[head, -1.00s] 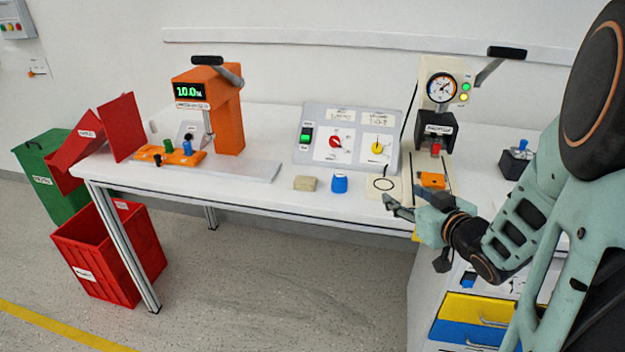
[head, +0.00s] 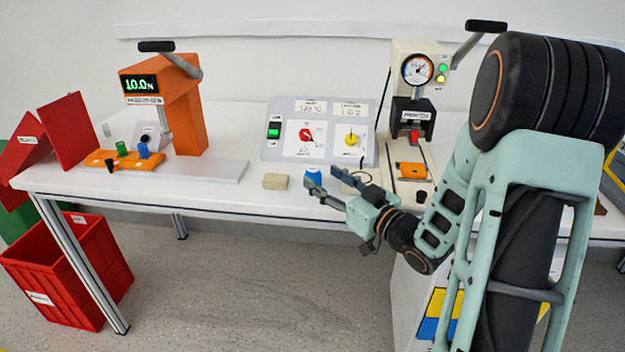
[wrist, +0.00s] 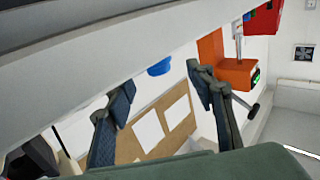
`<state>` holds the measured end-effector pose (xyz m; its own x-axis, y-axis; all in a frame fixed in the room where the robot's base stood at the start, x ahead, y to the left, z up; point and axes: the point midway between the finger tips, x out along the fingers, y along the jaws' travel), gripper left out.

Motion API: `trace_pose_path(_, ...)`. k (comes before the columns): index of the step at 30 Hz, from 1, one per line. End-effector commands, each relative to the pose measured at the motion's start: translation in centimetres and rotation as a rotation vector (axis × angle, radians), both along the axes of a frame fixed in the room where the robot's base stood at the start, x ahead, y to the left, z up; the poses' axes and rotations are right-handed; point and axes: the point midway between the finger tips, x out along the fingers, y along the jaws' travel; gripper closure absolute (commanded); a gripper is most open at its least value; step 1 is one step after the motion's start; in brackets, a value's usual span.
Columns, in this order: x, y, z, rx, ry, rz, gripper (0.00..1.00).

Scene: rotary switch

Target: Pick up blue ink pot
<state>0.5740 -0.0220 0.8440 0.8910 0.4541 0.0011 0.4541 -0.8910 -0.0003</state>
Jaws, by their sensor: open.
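The blue ink pot (head: 314,175) stands on the white table near its front edge, partly hidden by my gripper's fingers. In the wrist view the blue pot (wrist: 159,67) shows beyond and between the two fingertips, partly cut off by a pale surface. My gripper (head: 322,180) is open and empty, at the table's front edge, close to the pot on its near side. The wrist view also shows my gripper (wrist: 161,92) with its fingers spread. I see no contact with the pot.
A tan block (head: 276,181) lies left of the pot. Behind stands a grey control panel (head: 318,130) with red and yellow knobs. A press (head: 413,112) stands right, an orange tester (head: 180,112) left. A red crate (head: 75,275) is on the floor.

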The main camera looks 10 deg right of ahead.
Motion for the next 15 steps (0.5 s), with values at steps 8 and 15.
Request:
trace_pose_path(8, 3.5, 1.7, -0.4, -0.001, 0.000, 0.003, 0.50)
trace_pose_path(15, 4.6, 2.2, -0.2, 0.000, 0.001, 0.000, 0.50)
